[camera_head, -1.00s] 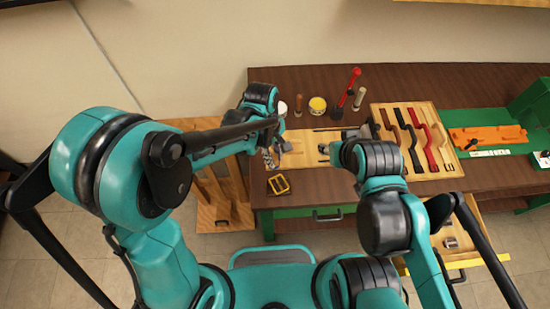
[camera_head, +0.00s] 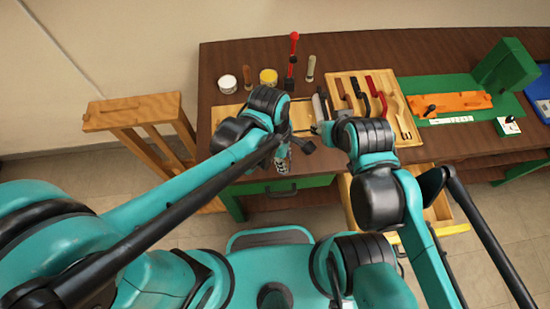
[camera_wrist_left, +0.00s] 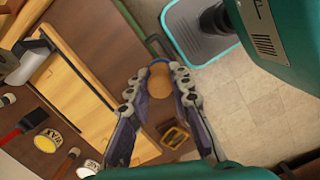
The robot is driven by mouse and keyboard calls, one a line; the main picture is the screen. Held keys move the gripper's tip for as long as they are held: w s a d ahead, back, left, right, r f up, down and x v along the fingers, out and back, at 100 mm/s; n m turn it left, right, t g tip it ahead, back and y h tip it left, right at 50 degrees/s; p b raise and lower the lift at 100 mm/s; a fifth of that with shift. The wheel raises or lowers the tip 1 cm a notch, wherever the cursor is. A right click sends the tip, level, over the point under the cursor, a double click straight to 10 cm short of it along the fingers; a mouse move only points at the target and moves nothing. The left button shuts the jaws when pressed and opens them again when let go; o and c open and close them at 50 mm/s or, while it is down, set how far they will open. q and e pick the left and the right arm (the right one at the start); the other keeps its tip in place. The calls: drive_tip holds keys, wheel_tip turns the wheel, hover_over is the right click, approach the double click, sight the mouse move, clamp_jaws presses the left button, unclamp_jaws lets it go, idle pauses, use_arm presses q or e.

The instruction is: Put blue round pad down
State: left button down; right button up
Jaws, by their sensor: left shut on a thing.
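My left gripper (camera_head: 291,152) is over the front edge of the workbench (camera_head: 225,110), left of the middle. In the left wrist view its fingers (camera_wrist_left: 158,92) close around a tan-brown rounded thing (camera_wrist_left: 159,84).
A yellow-and-black frame (camera_wrist_left: 175,138) lies near the held thing in the left wrist view. A white tub (camera_head: 228,85), a yellow tub (camera_head: 268,77) and a red-handled tool (camera_head: 293,62) stand at the back.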

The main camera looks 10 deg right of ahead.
use_arm(q)
drive_tip(key=w+a+f+b, duration=0.1)
drive_tip(key=w+a+f, duration=0.1)
drive_tip(key=w, duration=0.1)
drive_tip(key=w+a+f+b, duration=0.1)
drive_tip(key=w+a+f, duration=0.1)
drive_tip(key=w, duration=0.1)
drive_tip(key=w+a+f+b, duration=0.1)
drive_tip(key=w+a+f, duration=0.1)
drive_tip(key=w+f, duration=0.1)
drive_tip(key=shift+w+a, duration=0.1)
drive_tip(key=shift+a, duration=0.25)
drive_tip(key=shift+f+b, duration=0.8)
drive_tip(key=shift+f, duration=1.2)
drive_tip(key=shift+f, duration=0.1)
drive_tip(key=c, duration=1.4)
unclamp_jaws()
drive_tip(key=shift+o, duration=0.2)
